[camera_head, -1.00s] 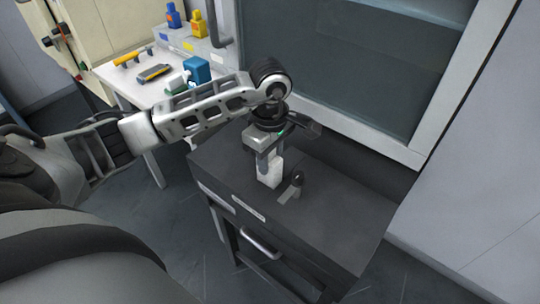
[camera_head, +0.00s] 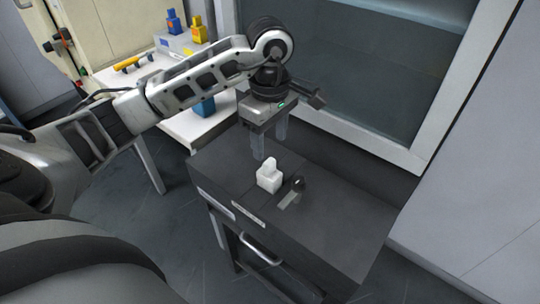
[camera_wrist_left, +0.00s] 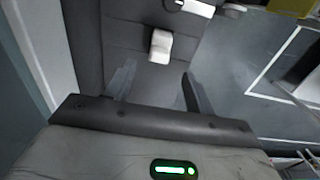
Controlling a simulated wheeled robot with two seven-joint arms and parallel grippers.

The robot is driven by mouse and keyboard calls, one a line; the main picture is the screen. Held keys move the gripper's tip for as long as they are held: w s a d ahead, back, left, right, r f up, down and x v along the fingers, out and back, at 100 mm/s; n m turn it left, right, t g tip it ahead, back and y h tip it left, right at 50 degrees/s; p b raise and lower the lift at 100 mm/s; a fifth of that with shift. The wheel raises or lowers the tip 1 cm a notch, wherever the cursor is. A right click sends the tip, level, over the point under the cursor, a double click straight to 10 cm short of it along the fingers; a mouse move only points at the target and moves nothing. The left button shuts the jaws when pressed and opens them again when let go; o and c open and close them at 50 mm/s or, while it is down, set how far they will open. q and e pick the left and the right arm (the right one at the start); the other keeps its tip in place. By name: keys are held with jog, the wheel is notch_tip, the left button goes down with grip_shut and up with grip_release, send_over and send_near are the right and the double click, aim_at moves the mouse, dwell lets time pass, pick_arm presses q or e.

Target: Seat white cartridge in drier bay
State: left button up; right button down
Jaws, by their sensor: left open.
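The white cartridge (camera_head: 269,178) stands upright on top of the dark grey cabinet (camera_head: 335,232), near its front left edge. It also shows in the left wrist view (camera_wrist_left: 160,46), ahead of the fingers. My left gripper (camera_head: 269,152) is above and behind the cartridge, pointing down, with its fingers apart and nothing between them. It does not touch the cartridge. In the left wrist view the two fingers (camera_wrist_left: 156,86) are wide apart. Whether the cartridge sits fully down in a bay cannot be told. My right gripper is not in view.
A small dark knob or lever (camera_head: 298,183) stands just right of the cartridge. The cabinet front has pale labels and a handle (camera_head: 260,250). A glass-fronted enclosure (camera_head: 350,60) rises behind. A white table (camera_head: 192,127) with colored items stands at the back left.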

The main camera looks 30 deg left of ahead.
pick_arm(q)
jog(key=shift+r, duration=2.4)
jog(key=shift+s+f, duration=0.1)
